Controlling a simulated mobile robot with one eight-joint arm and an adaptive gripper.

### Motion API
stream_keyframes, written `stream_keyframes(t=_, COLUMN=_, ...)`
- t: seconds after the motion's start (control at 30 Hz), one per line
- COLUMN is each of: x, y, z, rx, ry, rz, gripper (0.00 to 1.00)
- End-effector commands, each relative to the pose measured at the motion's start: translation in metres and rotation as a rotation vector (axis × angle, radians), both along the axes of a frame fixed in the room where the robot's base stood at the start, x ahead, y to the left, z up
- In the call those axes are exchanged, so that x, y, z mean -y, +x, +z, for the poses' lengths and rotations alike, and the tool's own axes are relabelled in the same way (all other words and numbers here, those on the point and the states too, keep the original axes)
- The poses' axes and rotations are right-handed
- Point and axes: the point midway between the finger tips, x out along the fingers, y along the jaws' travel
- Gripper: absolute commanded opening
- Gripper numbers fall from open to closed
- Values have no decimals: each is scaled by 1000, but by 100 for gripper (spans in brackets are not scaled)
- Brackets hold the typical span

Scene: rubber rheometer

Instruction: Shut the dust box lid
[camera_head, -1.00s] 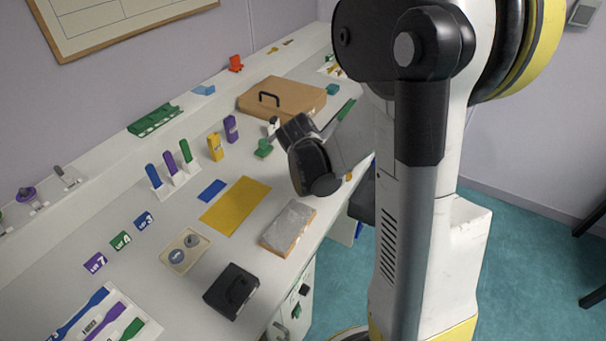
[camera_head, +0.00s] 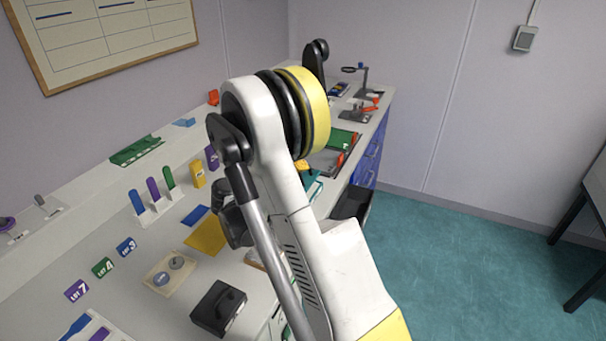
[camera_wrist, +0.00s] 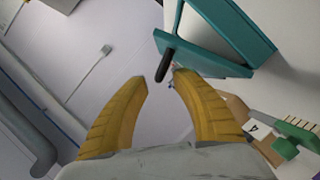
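A teal box with a raised teal panel (camera_wrist: 200,53), which looks like the dust box and its open lid, stands at the top of the wrist view. A black peg-like handle (camera_wrist: 167,66) sticks out from the panel's edge. My gripper (camera_wrist: 162,79) is open and empty, its two yellow fingers apart. The handle's end shows just beyond the fingertips, close to the right one; I cannot tell whether they touch. In the head view a bit of teal (camera_head: 314,186) shows beside my arm, which hides most of that area.
A green brush (camera_wrist: 296,132) and a tan block with a tag lie right of my gripper. On the bench stand a black case (camera_head: 218,308), a tan tray (camera_head: 157,284), a yellow mat (camera_head: 205,238) and upright coloured holders.

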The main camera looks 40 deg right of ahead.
Motion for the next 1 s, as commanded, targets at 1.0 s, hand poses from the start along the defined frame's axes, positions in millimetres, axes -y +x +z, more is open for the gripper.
stream_keyframes(t=1.0, x=26, y=7, z=-7, rx=8, ry=4, rz=0, gripper=0)
